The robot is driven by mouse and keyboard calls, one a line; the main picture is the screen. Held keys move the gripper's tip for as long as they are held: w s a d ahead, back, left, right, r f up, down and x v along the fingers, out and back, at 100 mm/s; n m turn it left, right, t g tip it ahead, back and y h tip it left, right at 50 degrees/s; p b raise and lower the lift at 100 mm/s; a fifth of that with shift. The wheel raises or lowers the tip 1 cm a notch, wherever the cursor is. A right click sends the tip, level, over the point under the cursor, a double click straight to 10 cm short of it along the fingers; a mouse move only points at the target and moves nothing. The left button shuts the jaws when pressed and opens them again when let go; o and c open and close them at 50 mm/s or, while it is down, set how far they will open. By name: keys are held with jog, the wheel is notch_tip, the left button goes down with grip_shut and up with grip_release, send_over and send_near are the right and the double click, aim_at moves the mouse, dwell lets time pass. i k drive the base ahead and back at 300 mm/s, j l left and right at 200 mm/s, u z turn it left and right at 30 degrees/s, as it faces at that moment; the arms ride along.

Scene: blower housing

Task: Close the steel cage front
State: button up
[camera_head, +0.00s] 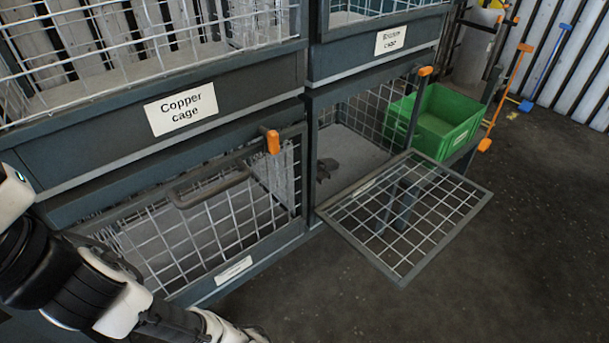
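The only lowered mesh front (405,215) hangs open from the lower right cage (348,140), sticking out roughly level over the floor. I cannot see a label naming it steel. A small dark object (326,168) lies inside that cage. An orange latch (425,71) sits at its upper right corner. The lower left cage front (205,225) stands upright, with a grey bar handle (210,188) and an orange latch (273,142); its small label (233,269) is too small to read. My arm enters at lower left; my gripper is not in view.
Above are the copper cage, with its label (181,108), and another cage whose label (390,40) is hard to read. A green crate (437,120) stands right of the open cage. The floor at right is clear.

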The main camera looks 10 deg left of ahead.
aim_at(443, 244)
jog(key=k+j+z, duration=0.3)
jog(key=z, duration=0.15)
jog(key=k+j+z, duration=0.15)
jog(key=k+z, duration=0.15)
jog(key=z, duration=0.15)
